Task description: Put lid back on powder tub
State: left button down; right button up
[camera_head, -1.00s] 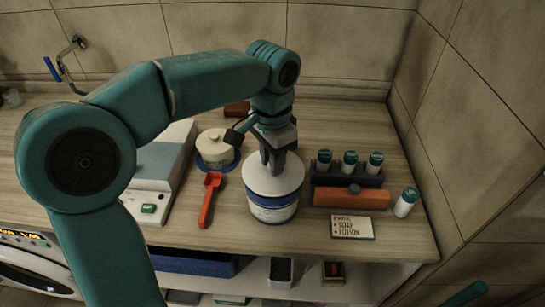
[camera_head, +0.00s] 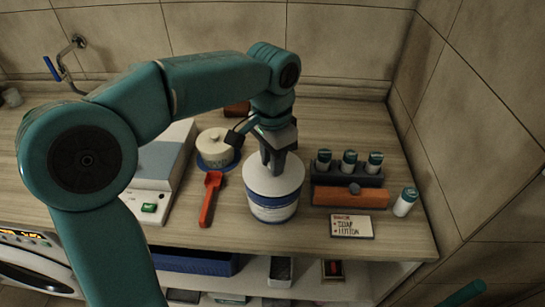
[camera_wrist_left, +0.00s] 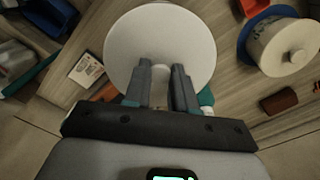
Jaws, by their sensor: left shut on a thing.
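The powder tub (camera_head: 272,212) is a white tub with a blue band, standing on the wooden counter. Its white round lid (camera_head: 259,179) sits on top of the tub, covering the mouth; whether it is fully seated I cannot tell. My left gripper (camera_head: 273,162) comes down from above and is shut on the lid's central knob. In the left wrist view the lid (camera_wrist_left: 140,35) shows as a broad white disc, with my left gripper's fingers (camera_wrist_left: 161,88) on either side of the knob. My right gripper is not in view.
A red scoop (camera_head: 209,198) lies left of the tub. A lidded white pot (camera_head: 214,147) stands on a blue saucer behind it. Right are a dark rack (camera_head: 348,177) of small bottles, an orange block (camera_head: 335,197), a label card (camera_head: 351,226) and a loose bottle (camera_head: 405,202).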

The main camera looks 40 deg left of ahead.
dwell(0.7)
pick_arm(q)
jog(key=shift+f, duration=0.1)
jog(key=shift+c, duration=1.8)
grip_release()
jog(key=shift+r+p, duration=3.45)
jog(key=shift+r, duration=0.15)
jog(key=shift+f, duration=0.1)
grip_shut()
